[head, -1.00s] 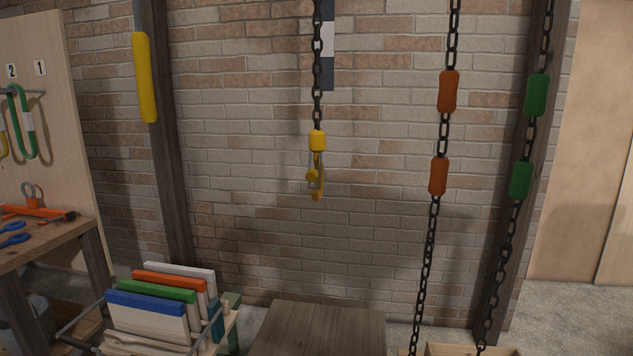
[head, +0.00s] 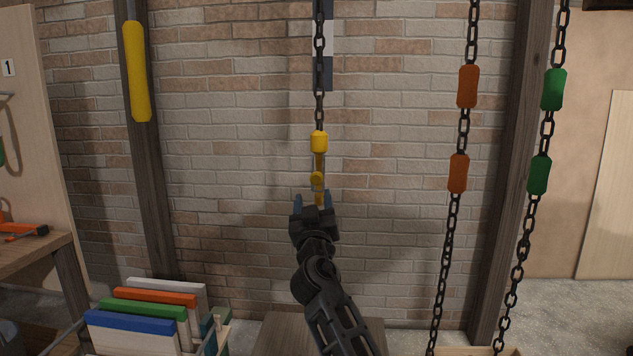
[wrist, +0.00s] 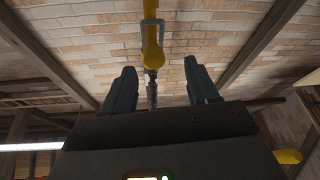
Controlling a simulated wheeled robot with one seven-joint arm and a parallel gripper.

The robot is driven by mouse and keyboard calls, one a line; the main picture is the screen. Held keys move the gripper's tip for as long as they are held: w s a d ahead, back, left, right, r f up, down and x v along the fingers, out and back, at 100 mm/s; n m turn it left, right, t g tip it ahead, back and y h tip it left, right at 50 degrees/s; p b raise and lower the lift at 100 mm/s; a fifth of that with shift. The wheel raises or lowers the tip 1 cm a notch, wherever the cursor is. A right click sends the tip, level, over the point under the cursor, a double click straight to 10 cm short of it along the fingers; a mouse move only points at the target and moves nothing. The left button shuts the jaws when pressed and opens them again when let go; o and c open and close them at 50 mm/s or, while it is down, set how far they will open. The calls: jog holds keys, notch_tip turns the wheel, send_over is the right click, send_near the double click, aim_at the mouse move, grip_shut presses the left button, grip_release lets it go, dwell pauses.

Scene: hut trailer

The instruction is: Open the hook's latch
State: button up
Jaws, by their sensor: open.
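A yellow hook (head: 319,164) hangs upright from a dark chain (head: 319,70) in front of the brick wall. Its top is a yellow block, and a rounded yellow part sits below it. My gripper (head: 313,198) is just below the hook, pointing up at it, and covers its lower end in the head view. In the wrist view the yellow hook (wrist: 152,48) shows above and between the two spread fingers (wrist: 163,88), with a grey bent bar at its top edge. The gripper is open with nothing between its fingers. I cannot tell whether the latch is touched.
Chains with orange grips (head: 458,173) and green grips (head: 540,174) hang to the right. A yellow sleeve (head: 137,72) is on a post at left. Coloured boards (head: 145,312) stand in a rack at lower left, beside a workbench (head: 35,247). Wall space around the hook is clear.

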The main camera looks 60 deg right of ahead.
aim_at(317, 180)
jog(key=shift+g+h, duration=0.3)
jog(key=x, duration=0.2)
jog(key=p+x, duration=0.1)
jog(key=x, duration=0.2)
jog(key=p+x, duration=0.1)
jog(key=x, duration=0.1)
jog(key=shift+s+d+r, duration=0.15)
jog(key=shift+d+r, duration=0.15)
jog(key=shift+r, duration=0.25)
jog(key=shift+w+d+r, duration=0.15)
jog(key=shift+w+d, duration=0.15)
jog(key=shift+d, duration=0.25)
jog(key=shift+c, duration=0.3)
grip_shut()
